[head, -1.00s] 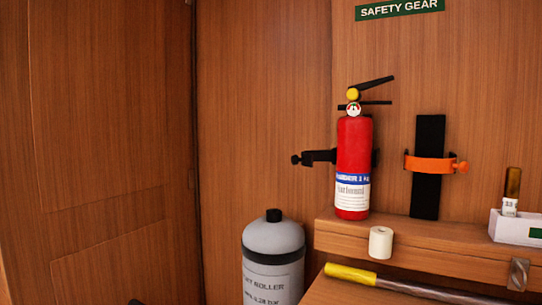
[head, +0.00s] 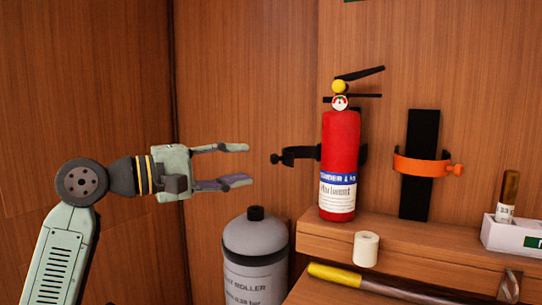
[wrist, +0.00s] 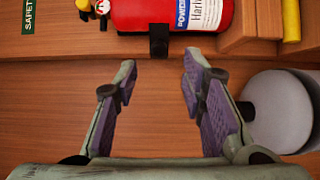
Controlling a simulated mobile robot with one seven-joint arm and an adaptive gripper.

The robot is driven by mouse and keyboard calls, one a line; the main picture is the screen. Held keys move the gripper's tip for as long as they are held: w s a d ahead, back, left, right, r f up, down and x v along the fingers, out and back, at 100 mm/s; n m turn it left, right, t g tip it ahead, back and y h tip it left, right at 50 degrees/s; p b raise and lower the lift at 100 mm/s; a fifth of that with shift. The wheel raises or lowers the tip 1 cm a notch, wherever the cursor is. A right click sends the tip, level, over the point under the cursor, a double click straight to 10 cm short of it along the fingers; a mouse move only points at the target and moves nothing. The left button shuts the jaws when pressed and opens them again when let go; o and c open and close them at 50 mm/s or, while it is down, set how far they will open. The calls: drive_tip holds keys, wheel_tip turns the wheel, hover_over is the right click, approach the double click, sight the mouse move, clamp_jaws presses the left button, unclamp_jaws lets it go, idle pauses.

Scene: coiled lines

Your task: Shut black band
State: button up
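The black band (head: 298,155) sticks out to the left from behind the red fire extinguisher (head: 340,150), with a knob at its outer end. It does not cross the front of the extinguisher, so it stands open. In the wrist view a black part of the band (wrist: 158,42) shows beside the extinguisher (wrist: 165,14), straight ahead between my fingertips. My gripper (head: 245,164) is open and empty, to the left of the band and apart from it. Its two purple-padded fingers also show spread in the wrist view (wrist: 160,65).
An orange band (head: 425,166) on a black backplate is at right. A grey cylinder (head: 255,235) stands below my gripper. A wooden shelf (head: 400,238) bears the extinguisher and a white box (head: 510,234). A white roll (head: 366,249) and yellow-handled tool (head: 345,277) are in front.

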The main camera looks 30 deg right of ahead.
sight(274, 159)
drive_tip(key=d+p, duration=0.2)
drive_tip(key=d, duration=0.6)
drive_tip(key=shift+s+d, duration=0.15)
drive_tip(key=shift+d, duration=0.1)
drive_tip(key=shift+c, duration=0.4)
clamp_jaws()
